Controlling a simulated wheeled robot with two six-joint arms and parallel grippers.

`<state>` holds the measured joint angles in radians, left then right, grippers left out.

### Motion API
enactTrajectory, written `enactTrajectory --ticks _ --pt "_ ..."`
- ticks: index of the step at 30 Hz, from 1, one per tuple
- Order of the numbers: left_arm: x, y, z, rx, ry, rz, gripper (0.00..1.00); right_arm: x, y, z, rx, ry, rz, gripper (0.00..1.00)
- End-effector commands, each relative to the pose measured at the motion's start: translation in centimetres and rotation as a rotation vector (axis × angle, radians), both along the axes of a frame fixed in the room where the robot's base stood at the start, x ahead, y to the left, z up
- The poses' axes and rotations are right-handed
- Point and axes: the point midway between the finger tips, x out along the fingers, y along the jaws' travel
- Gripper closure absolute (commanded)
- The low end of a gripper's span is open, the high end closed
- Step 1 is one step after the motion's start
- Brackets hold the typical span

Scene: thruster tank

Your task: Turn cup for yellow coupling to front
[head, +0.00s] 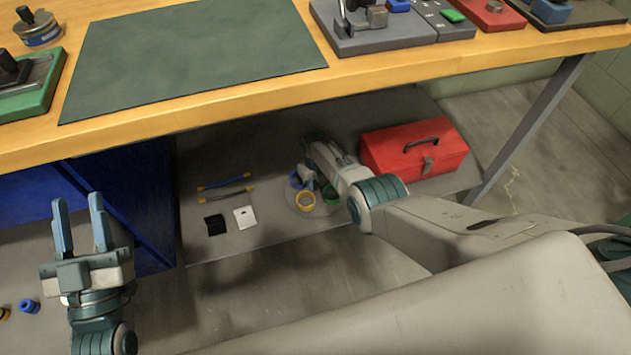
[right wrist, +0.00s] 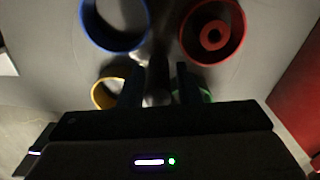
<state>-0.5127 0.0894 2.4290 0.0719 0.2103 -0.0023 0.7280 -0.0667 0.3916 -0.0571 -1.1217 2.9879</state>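The yellow cup (head: 306,201) sits on the near side of a round grey turntable (head: 326,208) on the low shelf. The green cup (head: 330,193) is to its right and the blue cup (head: 295,179) behind it. The right wrist view shows the yellow cup (right wrist: 108,93), green cup (right wrist: 206,96), blue cup (right wrist: 116,40) and red cup (right wrist: 212,32), which holds a red ring-shaped part. My right gripper (right wrist: 158,84) is low among the cups, its fingers apart on either side of a central post. My left gripper (head: 80,210) is open and empty. A yellow coupling (head: 4,313) lies far left.
A blue coupling (head: 29,305) lies beside the yellow one. A red toolbox (head: 413,149) stands right of the turntable. Cables (head: 224,182), a black patch (head: 215,225) and a white card (head: 245,217) lie to its left. The wooden tabletop (head: 330,82) overhangs the shelf.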

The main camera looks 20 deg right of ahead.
Motion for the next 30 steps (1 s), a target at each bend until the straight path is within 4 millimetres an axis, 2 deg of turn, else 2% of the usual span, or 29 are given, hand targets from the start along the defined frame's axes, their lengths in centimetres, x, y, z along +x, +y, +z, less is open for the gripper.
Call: enactTrajectory --ticks 8,11,20,26,30 --pt "0.1 0.0 0.0 -0.002 0.014 -0.001 0.62 0.0 0.1 0.3 0.001 -0.001 0.001 0.7" --pt "0.4 0.0 -1.5 -0.01 0.104 -0.002 0.62 0.0 0.1 0.7 0.001 -0.001 0.001 0.7" --pt "0.4 -0.3 -7.9 -0.03 0.459 -0.014 0.62 0.0 0.1 2.3 0.001 0.0 0.001 0.7" --pt "-1.1 -0.6 -12.5 -0.043 0.707 -0.028 0.62 0.0 0.1 3.6 0.001 -0.001 0.001 0.7" --pt "-2.8 -1.0 -15.5 -0.052 0.879 -0.041 0.62 0.0 0.1 4.5 0.001 0.0 0.001 0.7"
